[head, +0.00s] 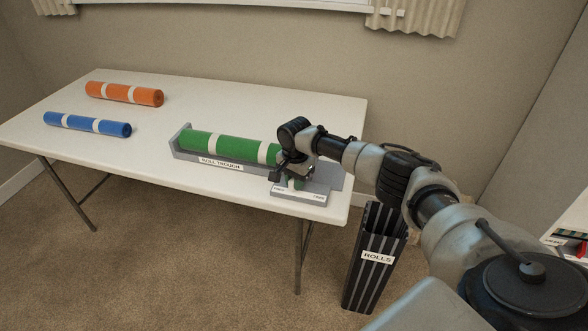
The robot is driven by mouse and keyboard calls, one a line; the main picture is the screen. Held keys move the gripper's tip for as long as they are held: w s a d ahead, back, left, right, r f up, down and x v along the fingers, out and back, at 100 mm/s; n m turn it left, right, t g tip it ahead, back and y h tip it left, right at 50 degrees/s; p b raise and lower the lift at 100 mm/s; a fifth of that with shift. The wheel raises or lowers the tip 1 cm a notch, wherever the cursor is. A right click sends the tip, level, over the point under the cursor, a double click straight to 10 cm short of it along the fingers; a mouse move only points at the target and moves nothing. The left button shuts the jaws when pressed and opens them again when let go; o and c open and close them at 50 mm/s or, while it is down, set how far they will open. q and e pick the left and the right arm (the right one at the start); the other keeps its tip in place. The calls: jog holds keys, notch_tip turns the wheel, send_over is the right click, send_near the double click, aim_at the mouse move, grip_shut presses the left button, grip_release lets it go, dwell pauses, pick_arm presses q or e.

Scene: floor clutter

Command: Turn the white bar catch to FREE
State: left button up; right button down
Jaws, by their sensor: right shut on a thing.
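The grey catch base (312,197) stands at the front right of the white table, with a small label at its left end and one that seems to read FREE at its right end. A bit of the white bar catch (292,184) shows above the base. My right gripper (290,177) comes down from above and is shut on the bar. Its fingers and wrist hide most of the bar, so I cannot tell which label it points to. A green roll (237,147) with white bands lies in the grey roll trough (199,158) behind. My left gripper is out of view.
An orange roll (124,94) and a blue roll (87,124) lie on the left of the white table (130,157). A dark bin labelled ROLLS (372,275) stands on the floor beside the table's right end. The table's front left is clear.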

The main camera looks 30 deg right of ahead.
jog(key=n+p, duration=0.1)
jog(key=p, duration=0.2)
jog(key=shift+s+d+r+n, duration=0.1)
jog(key=shift+s+r+n, duration=0.1)
jog(key=shift+s+n, duration=0.2)
jog(key=shift+s+d+n+p, duration=0.15)
jog(key=shift+s+n+p, duration=0.05)
jog(key=shift+n+p, duration=0.5)
jog(key=n, duration=0.1)
jog(key=d+n+p, duration=0.1)
jog(key=n, duration=0.1)
jog(key=shift+s+f+n, duration=0.15)
jog(key=shift+s+n, duration=0.15)
jog(key=shift+s, duration=0.1)
pick_arm(q)
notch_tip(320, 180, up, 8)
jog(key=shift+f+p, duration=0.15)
jog(key=shift+p, duration=0.25)
pick_arm(e)
jog(key=shift+s+d+n, duration=0.1)
jog(key=shift+d+n, duration=0.15)
jog(key=shift+n, duration=0.5)
jog(key=shift+s+d+n, duration=0.1)
jog(key=shift+d+n, duration=0.1)
jog(key=shift+n, duration=0.55)
jog(key=c, duration=1)
grip_release()
jog(key=shift+c, duration=0.2)
